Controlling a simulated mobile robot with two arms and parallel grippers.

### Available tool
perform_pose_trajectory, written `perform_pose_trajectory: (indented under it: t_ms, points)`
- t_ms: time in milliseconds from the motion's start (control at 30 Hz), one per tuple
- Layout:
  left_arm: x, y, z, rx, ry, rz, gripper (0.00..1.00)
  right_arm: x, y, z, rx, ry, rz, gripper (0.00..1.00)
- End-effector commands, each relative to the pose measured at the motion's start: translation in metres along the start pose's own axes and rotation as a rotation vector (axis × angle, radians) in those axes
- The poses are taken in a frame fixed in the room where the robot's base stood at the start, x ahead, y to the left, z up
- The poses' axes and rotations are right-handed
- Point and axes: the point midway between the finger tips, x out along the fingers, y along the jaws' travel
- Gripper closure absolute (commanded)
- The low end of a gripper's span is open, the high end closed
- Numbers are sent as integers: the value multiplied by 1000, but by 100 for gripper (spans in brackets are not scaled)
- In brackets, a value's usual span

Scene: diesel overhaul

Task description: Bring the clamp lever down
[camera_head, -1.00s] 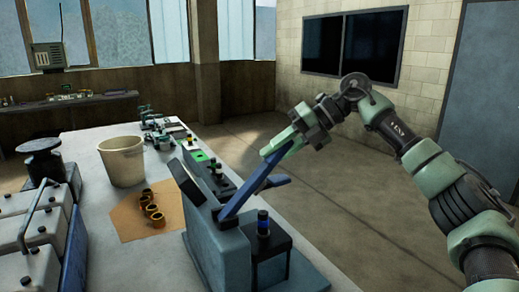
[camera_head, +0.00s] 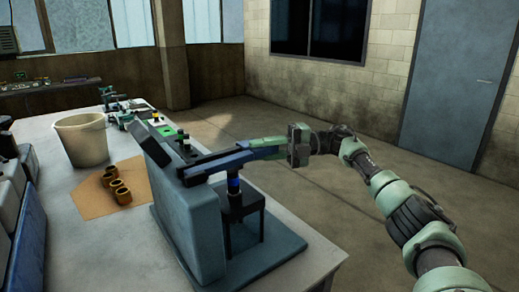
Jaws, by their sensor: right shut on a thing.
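The clamp lever (camera_head: 218,160) is a blue bar on the grey-blue test fixture (camera_head: 185,215) at the table's right edge. It now lies close to level, pointing right, just above a black stand with a dark blue cylinder (camera_head: 233,186). My right gripper (camera_head: 258,148), pale green, is shut on the outer end of the lever, and its fingers hide that end. Whether the lever touches the cylinder is hard to tell. My left gripper is not in view.
A cream bucket (camera_head: 82,140) stands at the back left. Several brass bushings (camera_head: 118,190) rest on a tan sheet (camera_head: 92,197) left of the fixture. Small green-topped parts (camera_head: 118,112) stand farther back. Open floor lies right of the table (camera_head: 305,236).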

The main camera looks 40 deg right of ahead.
Motion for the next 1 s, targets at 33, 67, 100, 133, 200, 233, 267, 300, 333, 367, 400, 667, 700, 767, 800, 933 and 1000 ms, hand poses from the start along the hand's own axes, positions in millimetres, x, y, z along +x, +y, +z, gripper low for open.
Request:
perform_pose_trajectory:
  t_ms: [33, 67, 100, 133, 200, 233, 267, 300, 333, 367, 400, 667, 700, 767, 800, 933, 1000]
  points:
    - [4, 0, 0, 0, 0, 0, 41, 0, -4, 1, 4, -2, 11, 100]
    - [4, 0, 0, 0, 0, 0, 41, 0, -4, 0, 6, -2, 16, 100]
    - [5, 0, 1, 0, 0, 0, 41, 0, -5, 0, 8, -2, 22, 100]
    - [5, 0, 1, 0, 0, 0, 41, 0, -5, 0, 10, -2, 25, 100]
    - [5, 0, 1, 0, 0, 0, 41, 0, -6, 0, 12, -1, 30, 100]
    - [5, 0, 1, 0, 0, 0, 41, 0, -6, 0, 13, -1, 31, 100]
    - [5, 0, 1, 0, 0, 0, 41, 0, -6, 0, 13, -1, 32, 100]
    - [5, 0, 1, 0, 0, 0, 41, 0, -6, 0, 14, 0, 32, 100]
    - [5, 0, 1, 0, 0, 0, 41, 0, -6, 0, 15, 0, 32, 100]
    - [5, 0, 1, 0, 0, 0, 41, 1, -7, 0, 15, 0, 32, 100]
    - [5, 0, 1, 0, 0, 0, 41, 1, -7, 0, 15, 0, 31, 100]
    - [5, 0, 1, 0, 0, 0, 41, 1, -8, 0, 17, 3, 29, 55]
    - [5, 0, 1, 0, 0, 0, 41, 1, -8, 0, 17, 3, 29, 55]
    - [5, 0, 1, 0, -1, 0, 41, 1, -7, 0, 16, 2, 29, 55]
    - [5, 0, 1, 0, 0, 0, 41, 1, -7, 0, 15, 2, 29, 55]
    - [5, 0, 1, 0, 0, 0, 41, 1, -7, 0, 14, 2, 29, 55]
    - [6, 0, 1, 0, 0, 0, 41, -2, -7, 0, 13, 1, 29, 55]
